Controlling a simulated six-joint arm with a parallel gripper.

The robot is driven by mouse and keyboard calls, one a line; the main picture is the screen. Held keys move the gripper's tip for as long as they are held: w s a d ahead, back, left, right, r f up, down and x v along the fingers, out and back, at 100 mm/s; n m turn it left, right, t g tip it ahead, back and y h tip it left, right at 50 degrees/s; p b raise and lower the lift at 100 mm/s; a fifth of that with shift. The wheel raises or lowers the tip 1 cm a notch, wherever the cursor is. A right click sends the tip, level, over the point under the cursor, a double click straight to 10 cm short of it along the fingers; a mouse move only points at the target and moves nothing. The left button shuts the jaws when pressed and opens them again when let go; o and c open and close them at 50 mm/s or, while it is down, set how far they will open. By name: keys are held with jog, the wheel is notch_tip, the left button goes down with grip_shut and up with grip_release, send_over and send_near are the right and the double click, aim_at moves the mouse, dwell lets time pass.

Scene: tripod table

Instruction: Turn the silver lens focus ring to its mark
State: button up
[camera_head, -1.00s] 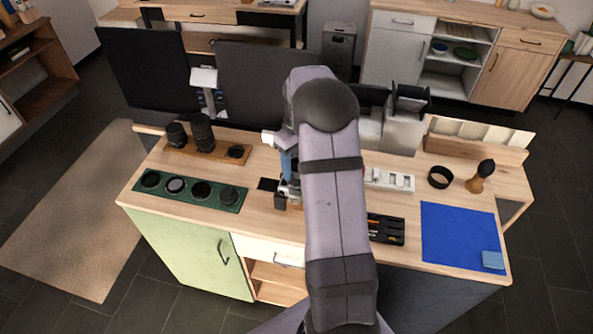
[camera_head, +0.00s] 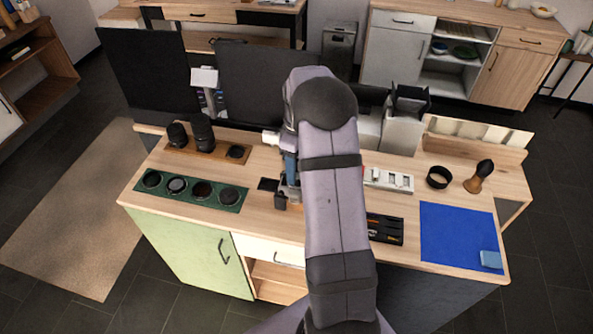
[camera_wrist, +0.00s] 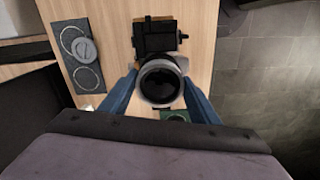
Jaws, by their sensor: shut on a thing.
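A black camera (camera_wrist: 155,38) with a lens (camera_wrist: 160,84) pointing up at the wrist camera stands on the wooden table. A silver ring (camera_wrist: 182,64) shows at the lens's edge. The blue fingers of my gripper (camera_wrist: 160,80) are on both sides of the lens and shut on its ring. The mark on the ring cannot be made out. In the head view, my arm hides most of the camera (camera_head: 281,201) and the lens, with a blue finger (camera_head: 291,168) just showing.
A green tray (camera_head: 215,206) with several round lens pieces lies to the left, with a wooden lens stand (camera_head: 180,152) behind it. Two dark monitors stand at the back. A blue mat (camera_head: 455,235), a brush (camera_head: 480,178) and a black ring (camera_head: 439,178) are to the right.

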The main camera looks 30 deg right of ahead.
jog(key=shift+r+n, duration=0.1)
jog(key=shift+n, duration=1.1)
jog(key=o, duration=1.2)
jog(key=shift+p, duration=0.3)
jog(key=shift+r+p, duration=3.1)
jog(key=shift+r, duration=0.85)
